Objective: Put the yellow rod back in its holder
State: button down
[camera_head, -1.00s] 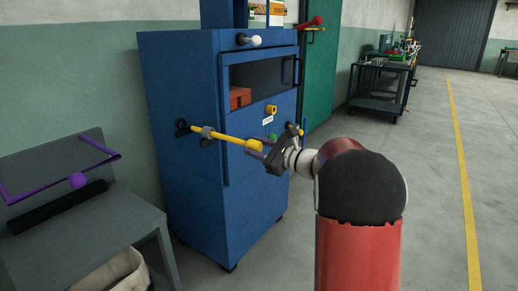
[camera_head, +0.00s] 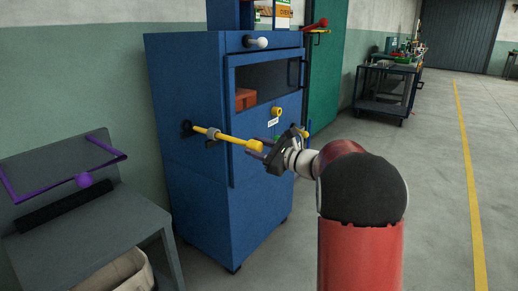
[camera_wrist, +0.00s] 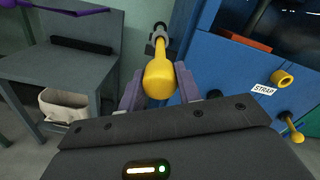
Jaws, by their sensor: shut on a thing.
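The yellow rod (camera_head: 232,138) lies nearly level beside the left face of the blue cabinet (camera_head: 230,205). Its thick end (camera_wrist: 160,78) is between the two purple fingers of my gripper (camera_wrist: 158,92), which is shut on it. In the head view my gripper (camera_head: 262,149) is at the rod's right end. The thin part runs through or against a grey ring (camera_head: 212,135) on the cabinet side. The far tip is close to a black ring (camera_head: 186,128); I cannot tell whether it is inside. The grey ring also shows in the wrist view (camera_wrist: 160,28).
A grey bench (camera_head: 95,215) with a purple frame, a purple ball (camera_head: 84,180) and a black bar stands at left, a cloth bin below. A white knob (camera_head: 258,43) and a yellow knob (camera_head: 277,112) stick out of the cabinet front.

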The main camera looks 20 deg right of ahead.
aim_at(237, 141)
jog(key=shift+w+a, duration=0.15)
jog(key=shift+w, duration=0.1)
jog(key=shift+w+a, duration=0.25)
jog(key=shift+w+a, duration=0.3)
jog(key=shift+w, duration=0.1)
jog(key=shift+w+a, duration=0.4)
jog(key=shift+w, duration=0.15)
jog(key=shift+w+a, duration=0.35)
jog(key=shift+w, duration=0.05)
dwell(0.6)
jog(key=shift+w+a, duration=0.2)
jog(key=shift+w, duration=0.1)
jog(key=shift+w+a, duration=0.3)
jog(key=shift+w, duration=0.05)
dwell(0.3)
jog(key=shift+w+a, duration=0.45)
jog(key=shift+w, duration=0.1)
jog(key=shift+w, duration=0.1)
dwell(0.4)
